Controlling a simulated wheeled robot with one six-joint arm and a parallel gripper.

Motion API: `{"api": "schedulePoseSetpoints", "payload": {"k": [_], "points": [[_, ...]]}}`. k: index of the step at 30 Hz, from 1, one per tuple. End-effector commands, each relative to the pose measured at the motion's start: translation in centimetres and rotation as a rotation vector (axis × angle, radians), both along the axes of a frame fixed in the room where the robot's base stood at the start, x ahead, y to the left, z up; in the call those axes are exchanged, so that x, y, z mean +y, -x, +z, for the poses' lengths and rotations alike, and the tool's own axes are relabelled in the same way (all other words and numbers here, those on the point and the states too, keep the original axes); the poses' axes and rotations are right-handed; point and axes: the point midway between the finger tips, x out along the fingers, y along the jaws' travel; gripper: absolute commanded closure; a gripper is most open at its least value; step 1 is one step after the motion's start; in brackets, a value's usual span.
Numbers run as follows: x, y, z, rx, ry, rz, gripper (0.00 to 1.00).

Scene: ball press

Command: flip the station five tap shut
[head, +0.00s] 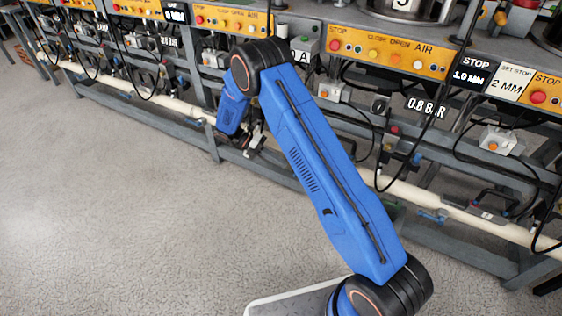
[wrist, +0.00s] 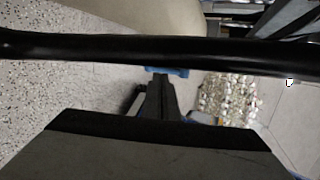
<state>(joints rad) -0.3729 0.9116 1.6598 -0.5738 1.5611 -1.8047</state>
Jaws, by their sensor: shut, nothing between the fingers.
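My gripper (head: 256,143) is low in front of the bench frame in the head view, partly hidden by my arm. In the wrist view my gripper's fingers (wrist: 160,88) are together, with nothing seen between them. A small blue piece (wrist: 180,72) shows just beyond the fingertips, mostly hidden; it may be a tap handle, and I cannot tell whether the fingers touch it. In the head view, a blue-handled tap (head: 432,215) sits on the pale pipe at the right, well apart from my gripper. I cannot tell which station either belongs to.
A black hose or bar (wrist: 100,48) crosses the wrist view in front of the fingers. The pale pipe (head: 500,226) runs along the low bench frame. Yellow button panels (head: 388,51) and hanging black cables are above. Open grey floor (head: 110,220) lies at the left.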

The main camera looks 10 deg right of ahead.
Motion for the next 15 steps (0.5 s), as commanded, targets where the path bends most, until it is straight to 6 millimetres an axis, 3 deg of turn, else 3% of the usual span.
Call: {"api": "schedulePoseSetpoints", "payload": {"k": [15], "points": [[6.4,-3.9,2.0,-0.002,0.0,0.001,1.0]]}}
